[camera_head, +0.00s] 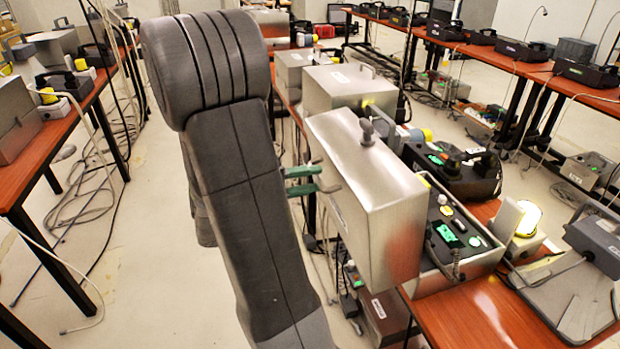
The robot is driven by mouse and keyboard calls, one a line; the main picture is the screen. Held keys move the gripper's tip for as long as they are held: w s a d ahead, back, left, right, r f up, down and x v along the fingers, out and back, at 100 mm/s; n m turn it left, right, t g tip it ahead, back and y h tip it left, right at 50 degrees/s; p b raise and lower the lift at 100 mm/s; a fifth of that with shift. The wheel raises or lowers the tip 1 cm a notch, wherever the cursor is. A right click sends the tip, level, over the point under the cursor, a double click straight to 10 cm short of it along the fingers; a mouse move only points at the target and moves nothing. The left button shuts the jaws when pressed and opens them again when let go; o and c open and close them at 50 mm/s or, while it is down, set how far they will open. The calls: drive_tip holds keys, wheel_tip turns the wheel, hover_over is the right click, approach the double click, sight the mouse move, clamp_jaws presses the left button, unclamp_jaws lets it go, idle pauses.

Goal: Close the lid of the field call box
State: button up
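The field call box (455,235) stands on the red-brown table, with its panel of green-lit buttons and screen showing. Its silver metal lid (375,205) is open, standing up on the left side of the box and partly hiding it. A dark knob (367,131) shows at the lid's top. My gripper (318,180) has green fingers, set apart with a gap between them, just left of the lid's outer face. A small grey bent piece shows at the fingertips; I cannot tell whether they touch the lid. My dark grey arm hides the gripper's base.
A black device (465,172) stands right behind the call box. More metal cases (345,87) line the table behind.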

drive_tip(key=shift+d, duration=0.2)
clamp_jaws()
drive_tip(key=shift+r, duration=0.1)
